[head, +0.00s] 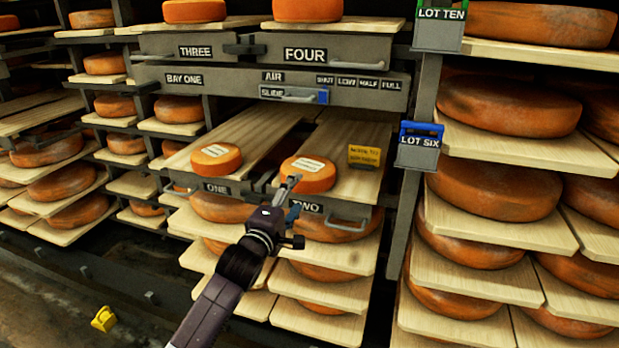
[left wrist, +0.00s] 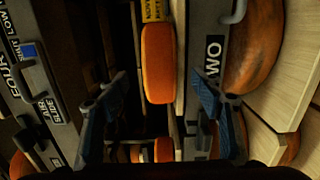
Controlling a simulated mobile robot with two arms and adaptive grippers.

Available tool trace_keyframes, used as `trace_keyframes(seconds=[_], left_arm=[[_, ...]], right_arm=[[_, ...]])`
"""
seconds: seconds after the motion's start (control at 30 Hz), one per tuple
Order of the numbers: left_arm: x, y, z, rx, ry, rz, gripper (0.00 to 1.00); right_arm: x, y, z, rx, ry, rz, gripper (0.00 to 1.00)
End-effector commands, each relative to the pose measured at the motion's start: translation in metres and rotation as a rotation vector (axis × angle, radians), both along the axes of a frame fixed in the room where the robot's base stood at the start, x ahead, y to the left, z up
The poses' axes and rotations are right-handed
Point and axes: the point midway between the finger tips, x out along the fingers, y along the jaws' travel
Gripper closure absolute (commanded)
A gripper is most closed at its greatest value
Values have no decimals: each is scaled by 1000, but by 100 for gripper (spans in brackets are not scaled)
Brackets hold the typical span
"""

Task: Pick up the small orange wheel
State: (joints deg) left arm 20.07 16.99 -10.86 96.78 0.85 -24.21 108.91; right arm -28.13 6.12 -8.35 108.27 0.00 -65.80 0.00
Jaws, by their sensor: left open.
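Two small orange wheels with pale labels lie on pulled-out boards: one (head: 216,158) on the board marked ONE, the other (head: 312,173) on the board marked TWO. My left gripper (head: 291,197) is open and empty in front of the wheel on TWO, overlapping its lower left edge in the head view. In the left wrist view that wheel (left wrist: 158,62) shows beyond and between the spread blue-tipped fingers (left wrist: 161,92), apart from them. The other wheel (left wrist: 163,150) shows lower down, partly hidden. My right gripper is not in view.
A yellow sign (head: 364,156) stands behind the wheel on TWO. A grey panel (head: 275,85) with handles and an air slide hangs above the boards. A post with a blue LOT SIX box (head: 420,147) stands to the right. Large wheels fill the surrounding shelves.

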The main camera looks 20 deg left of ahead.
Motion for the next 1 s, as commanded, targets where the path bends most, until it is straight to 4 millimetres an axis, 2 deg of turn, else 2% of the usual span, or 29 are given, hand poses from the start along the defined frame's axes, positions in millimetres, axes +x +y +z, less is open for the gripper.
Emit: trace_keyframes(seconds=[0.3, 0.43, 0.67, 1.0], left_arm=[[41, -2, -1, 4, 0, 0, 40], [48, -2, -1, 3, 0, 0, 40], [48, -3, -1, 3, 1, 0, 40], [48, -3, -1, 3, 1, 0, 77]], right_arm=[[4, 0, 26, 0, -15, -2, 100], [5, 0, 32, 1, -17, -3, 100], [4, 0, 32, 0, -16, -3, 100], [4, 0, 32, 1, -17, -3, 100]])
